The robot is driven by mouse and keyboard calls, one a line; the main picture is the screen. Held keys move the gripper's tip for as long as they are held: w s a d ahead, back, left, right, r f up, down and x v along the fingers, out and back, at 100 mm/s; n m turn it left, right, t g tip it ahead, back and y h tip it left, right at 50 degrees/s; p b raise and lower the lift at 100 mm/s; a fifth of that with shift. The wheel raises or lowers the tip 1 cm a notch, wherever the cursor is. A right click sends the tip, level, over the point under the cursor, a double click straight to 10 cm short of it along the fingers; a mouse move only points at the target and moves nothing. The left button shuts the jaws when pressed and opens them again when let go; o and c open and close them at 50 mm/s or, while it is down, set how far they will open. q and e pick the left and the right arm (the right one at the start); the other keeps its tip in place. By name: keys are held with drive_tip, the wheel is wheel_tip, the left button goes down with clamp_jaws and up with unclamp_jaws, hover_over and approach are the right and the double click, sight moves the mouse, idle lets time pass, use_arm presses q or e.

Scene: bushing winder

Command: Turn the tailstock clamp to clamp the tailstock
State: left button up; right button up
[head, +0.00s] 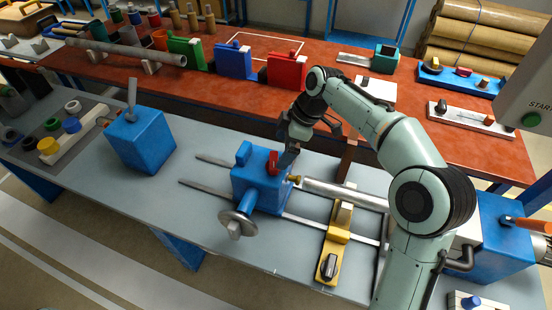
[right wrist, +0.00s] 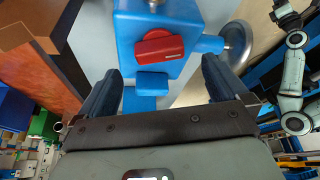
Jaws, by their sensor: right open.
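The blue tailstock (head: 262,192) stands on the rails of the grey bench, with a round handwheel (head: 238,222) at its near-left side. Its red clamp lever (head: 273,163) sits on top; in the right wrist view the red clamp (right wrist: 160,46) lies across the blue body, slightly tilted. My right gripper (head: 288,154) is above and beside the clamp. In the right wrist view my right gripper (right wrist: 161,68) is open, its dark fingers apart on either side of the blue body, with the clamp ahead between them. My left gripper (right wrist: 286,16) is small at the upper right of that view.
A silver cylinder (head: 345,194) runs right from the tailstock's brass tip. A blue box with a lever (head: 140,140) is on the left of the bench. The red table (head: 225,100) behind holds coloured blocks. The bench between box and tailstock is clear.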

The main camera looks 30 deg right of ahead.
sight(275, 159)
drive_tip(key=x, duration=0.5)
drive_tip(key=shift+w+a+f, duration=0.1)
drive_tip(key=shift+w+f, duration=0.05)
drive_tip(key=shift+f, duration=0.05)
